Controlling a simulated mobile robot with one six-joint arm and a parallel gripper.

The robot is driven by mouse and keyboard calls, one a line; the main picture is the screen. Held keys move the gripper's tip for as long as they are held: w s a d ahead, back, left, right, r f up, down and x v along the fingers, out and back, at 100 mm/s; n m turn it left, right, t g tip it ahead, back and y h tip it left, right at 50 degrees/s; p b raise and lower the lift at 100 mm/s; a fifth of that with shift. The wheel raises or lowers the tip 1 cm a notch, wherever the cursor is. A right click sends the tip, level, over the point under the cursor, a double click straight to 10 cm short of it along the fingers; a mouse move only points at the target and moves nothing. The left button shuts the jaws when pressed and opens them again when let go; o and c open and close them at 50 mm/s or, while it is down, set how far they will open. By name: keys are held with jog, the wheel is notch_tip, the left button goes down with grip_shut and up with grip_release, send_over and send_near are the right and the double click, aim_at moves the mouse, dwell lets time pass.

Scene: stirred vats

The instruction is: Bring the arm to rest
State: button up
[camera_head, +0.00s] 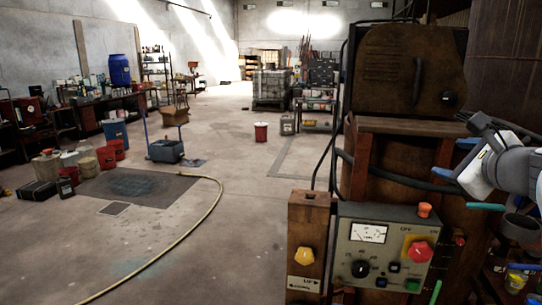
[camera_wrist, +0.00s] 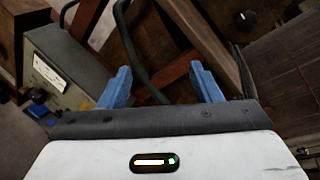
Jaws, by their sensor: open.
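My gripper (camera_wrist: 160,80) shows in the wrist view with its two blue fingers spread apart and nothing between them. In the head view my gripper (camera_head: 454,158) is at the right, beside the rusty brown machine (camera_head: 385,180), with its fingers pointing left towards it. Whether the fingers touch the machine cannot be told. The white wrist housing is mine and partly covers what lies behind it.
A grey control panel (camera_head: 385,248) with a dial, knobs and a red button is on the machine's front. Dark hoses (camera_head: 400,180) run close to my gripper. Containers (camera_head: 520,280) stand at lower right.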

jog(key=s+a+f+n+g+y, duration=0.2)
jog(key=a+f+n+g, duration=0.2)
jog(key=a+f+n, duration=0.4)
jog(key=s+a+f+n+g+y, duration=0.1)
jog(key=s+a+f+n+g, duration=0.25)
jog(key=a+f+n, duration=0.45)
jog(key=s+a+f+n+g+h, duration=0.2)
jog(key=s+a+f+n+g, duration=0.2)
jog(key=s+f+n, duration=0.6)
jog(key=shift+a+f+n+h, duration=0.3)
jog(key=shift+f+h, duration=0.1)
jog(key=shift+f, duration=0.05)
jog(key=shift+c, duration=0.6)
